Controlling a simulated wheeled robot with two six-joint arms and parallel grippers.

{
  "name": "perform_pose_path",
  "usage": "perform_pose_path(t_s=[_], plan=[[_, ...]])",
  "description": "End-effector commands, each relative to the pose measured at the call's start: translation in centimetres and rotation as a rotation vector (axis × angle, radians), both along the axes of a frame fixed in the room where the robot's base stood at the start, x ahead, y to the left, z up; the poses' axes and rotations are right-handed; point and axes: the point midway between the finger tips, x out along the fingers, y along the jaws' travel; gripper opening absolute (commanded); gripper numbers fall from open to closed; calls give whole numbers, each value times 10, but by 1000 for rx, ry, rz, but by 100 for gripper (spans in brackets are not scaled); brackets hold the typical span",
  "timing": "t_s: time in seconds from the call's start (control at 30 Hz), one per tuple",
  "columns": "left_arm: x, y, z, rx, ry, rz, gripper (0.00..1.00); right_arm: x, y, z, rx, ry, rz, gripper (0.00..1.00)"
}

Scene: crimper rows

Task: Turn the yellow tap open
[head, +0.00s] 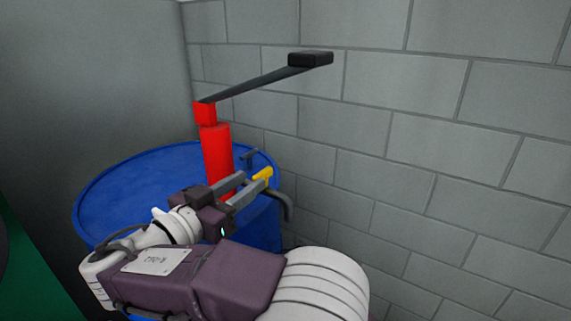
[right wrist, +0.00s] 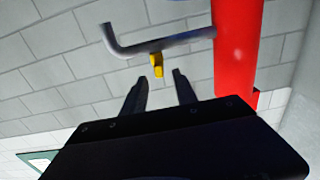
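The yellow tap (head: 263,174) is a small yellow handle on a grey spout pipe (head: 287,206) beside the red pump column (head: 216,150). My right gripper (head: 255,181) is open, with its fingers pointing at the tap. In the right wrist view the tap (right wrist: 156,64) lies just ahead of the gap between the fingertips (right wrist: 158,76), roughly centred. The grey pipe (right wrist: 160,43) runs behind it to the red column. The fingers look apart from the tap, and nothing is held. My left gripper is not in view.
The red pump stands on a blue drum (head: 130,185). A long dark lever with a black grip (head: 310,59) reaches out above. A grey block wall (head: 430,150) is close behind and to the right. A green surface (head: 25,275) shows at lower left.

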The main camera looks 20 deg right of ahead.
Motion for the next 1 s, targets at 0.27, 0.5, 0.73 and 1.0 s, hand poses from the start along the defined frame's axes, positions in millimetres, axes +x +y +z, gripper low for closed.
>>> perform_pose_path(t_s=[0.27, 0.5, 0.73, 1.0], plan=[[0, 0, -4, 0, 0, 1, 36, 9, -13, -2, 2, 1, -4, 35], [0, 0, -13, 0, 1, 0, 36, 40, -54, -2, 1, 1, -5, 35], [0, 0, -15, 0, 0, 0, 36, 55, -72, -1, 0, 2, -1, 35], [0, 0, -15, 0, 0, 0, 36, 56, -72, 0, 0, 2, 0, 26]])
